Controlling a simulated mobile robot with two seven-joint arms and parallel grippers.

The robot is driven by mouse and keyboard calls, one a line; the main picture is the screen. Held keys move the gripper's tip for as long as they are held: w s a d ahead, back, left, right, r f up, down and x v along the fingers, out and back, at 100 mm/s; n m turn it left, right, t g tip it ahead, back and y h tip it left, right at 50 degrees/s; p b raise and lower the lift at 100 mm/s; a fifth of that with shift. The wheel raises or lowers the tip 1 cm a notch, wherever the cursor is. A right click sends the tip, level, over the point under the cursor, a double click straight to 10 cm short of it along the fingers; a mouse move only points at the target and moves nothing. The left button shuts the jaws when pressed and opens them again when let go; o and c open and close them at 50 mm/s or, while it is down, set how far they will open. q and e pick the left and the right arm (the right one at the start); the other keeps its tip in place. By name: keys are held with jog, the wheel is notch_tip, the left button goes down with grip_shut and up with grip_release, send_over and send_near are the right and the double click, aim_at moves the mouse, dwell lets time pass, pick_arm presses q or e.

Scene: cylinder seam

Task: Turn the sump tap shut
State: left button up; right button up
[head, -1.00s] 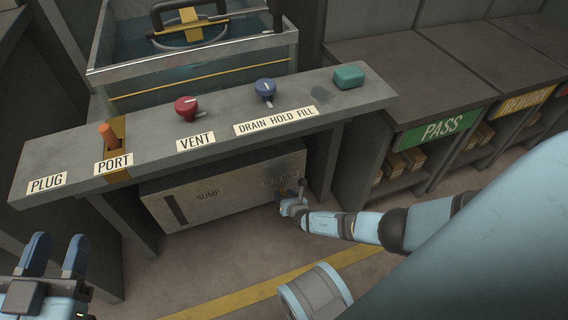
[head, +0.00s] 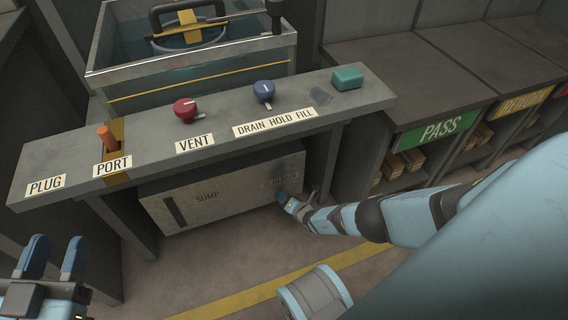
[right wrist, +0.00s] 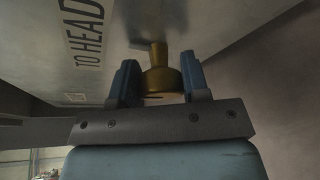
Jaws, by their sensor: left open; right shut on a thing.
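The sump (head: 225,205) is a grey box under the bench, marked SUMP, with a TO HEADER label at its right end. The brass sump tap (right wrist: 161,80) sticks out from the box face beside that lettering in the right wrist view. My right gripper (right wrist: 158,85) has a blue finger on each side of the tap and is shut on it. In the head view my right gripper (head: 285,198) is at the box's right end and hides the tap. My left gripper (head: 52,258) is open and empty at the lower left.
A glass-sided tank (head: 200,75) stands behind. Shelves with a PASS sign (head: 439,131) are at right.

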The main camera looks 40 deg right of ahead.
dwell(0.5)
jog(key=o, duration=0.9)
jog(key=shift+s+r+p, duration=0.1)
jog(key=shift+s+p, duration=0.2)
pick_arm(q)
jog(key=s+n+p, duration=0.1)
jog(key=p, duration=0.1)
jog(key=s+d+n+g+p, duration=0.1)
jog(key=n+p, duration=0.1)
jog(key=s+d+n+g+y+p, duration=0.1)
jog(key=p, duration=0.1)
jog(key=shift+f, duration=0.1)
pick_arm(e)
jog(key=v, duration=1.3)
jog(key=shift+s, duration=0.15)
